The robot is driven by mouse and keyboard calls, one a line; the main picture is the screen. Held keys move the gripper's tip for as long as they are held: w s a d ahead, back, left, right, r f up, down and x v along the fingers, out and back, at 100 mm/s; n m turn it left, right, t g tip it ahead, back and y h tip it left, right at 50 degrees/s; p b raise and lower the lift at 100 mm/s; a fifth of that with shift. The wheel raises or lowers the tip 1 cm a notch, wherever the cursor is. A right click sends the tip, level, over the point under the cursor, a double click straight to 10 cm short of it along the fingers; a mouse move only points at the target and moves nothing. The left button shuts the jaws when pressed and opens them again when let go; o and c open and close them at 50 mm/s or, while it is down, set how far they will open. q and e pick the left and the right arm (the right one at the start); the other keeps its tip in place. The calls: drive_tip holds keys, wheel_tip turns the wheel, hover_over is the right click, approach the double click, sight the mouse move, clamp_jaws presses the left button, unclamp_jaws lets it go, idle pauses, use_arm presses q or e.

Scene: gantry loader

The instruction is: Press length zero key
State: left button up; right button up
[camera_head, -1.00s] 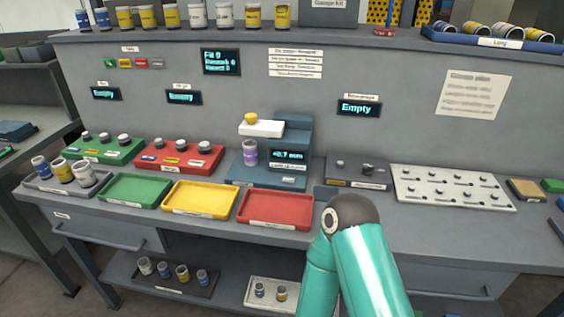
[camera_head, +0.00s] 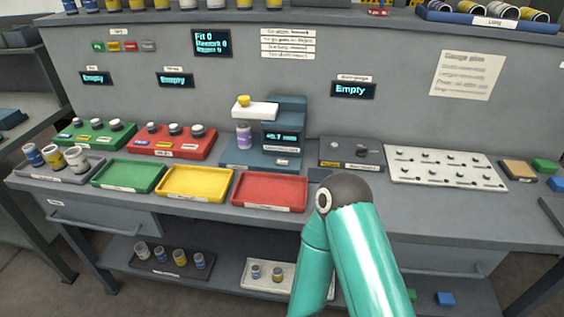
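The length gauge (camera_head: 254,160) is a blue-grey stand at the middle of the bench. Its small display (camera_head: 283,138) reads about +0.7 mm, though the digits are blurred. A purple-banded cylinder (camera_head: 244,135) stands on its base, under a white arm (camera_head: 255,110) with a yellow knob (camera_head: 243,101). A small labelled key (camera_head: 282,162) seems to sit on the front of the base; its lettering is too small to read. A teal arm of mine rises from the bottom, right of centre, with its dark joint at the bench's front edge. Neither gripper shows.
Green (camera_head: 129,175), yellow (camera_head: 195,184) and red (camera_head: 270,191) trays line the bench front. A grey box with a knob (camera_head: 350,153) and a white pegged board (camera_head: 444,168) stand right of the gauge. Cylinders stand in a grey tray (camera_head: 58,174) at left.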

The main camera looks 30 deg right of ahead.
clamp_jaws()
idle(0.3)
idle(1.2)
